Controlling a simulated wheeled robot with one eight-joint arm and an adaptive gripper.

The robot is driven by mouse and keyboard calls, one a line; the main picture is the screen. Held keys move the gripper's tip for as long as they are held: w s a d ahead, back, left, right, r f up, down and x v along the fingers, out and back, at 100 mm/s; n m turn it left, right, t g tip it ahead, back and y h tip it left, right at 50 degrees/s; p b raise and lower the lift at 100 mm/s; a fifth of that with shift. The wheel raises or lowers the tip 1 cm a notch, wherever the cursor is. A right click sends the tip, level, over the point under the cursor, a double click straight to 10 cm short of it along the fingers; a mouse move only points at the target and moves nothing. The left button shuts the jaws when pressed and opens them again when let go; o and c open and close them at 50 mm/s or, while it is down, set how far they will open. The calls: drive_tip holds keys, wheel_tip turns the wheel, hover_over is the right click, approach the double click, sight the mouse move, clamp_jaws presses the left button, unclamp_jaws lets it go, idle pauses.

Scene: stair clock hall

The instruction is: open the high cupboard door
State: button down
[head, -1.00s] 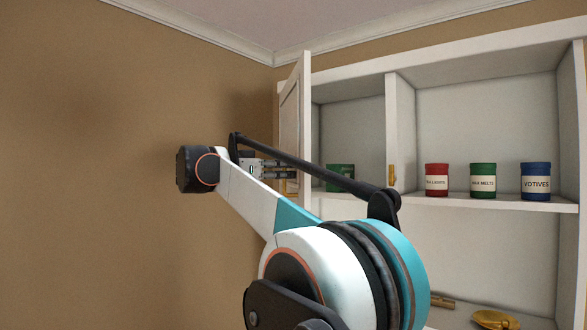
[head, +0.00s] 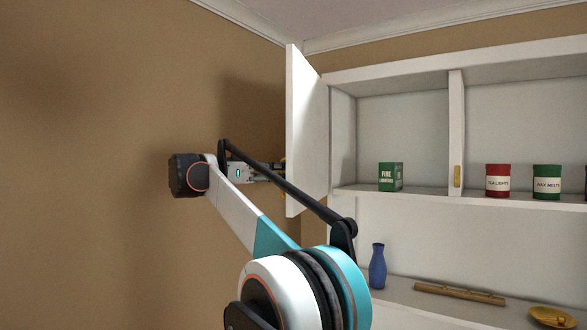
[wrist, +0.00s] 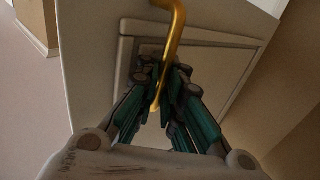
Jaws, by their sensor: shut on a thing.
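The high cupboard door (head: 305,125) is white and stands swung well open at the left end of the cupboard, seen from its inner face in the head view. Its outer panelled face (wrist: 215,65) fills the middle of the wrist view. A brass handle (wrist: 172,40) curves out from that face. My gripper (wrist: 163,92) is shut on the handle, with the handle passing between its fingers. In the head view my gripper (head: 272,173) is at the door's far side, partly hidden by the door and my arm.
The open upper compartment holds a green fire lighters box (head: 390,177). Red (head: 498,181) and green (head: 547,181) tins stand right of the divider with its brass catch (head: 457,176). Below are a blue vase (head: 377,266), a wooden piece (head: 458,293) and a brass dish (head: 553,316). A brown wall is close left.

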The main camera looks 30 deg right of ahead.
drive_tip(key=shift+w+a+m+g+p, duration=0.3)
drive_tip(key=shift+w+a+g, duration=0.1)
drive_tip(key=shift+w+a, duration=0.3)
drive_tip(key=shift+d, duration=0.1)
drive_tip(key=c, duration=2)
unclamp_jaws()
drive_tip(key=shift+s, duration=0.1)
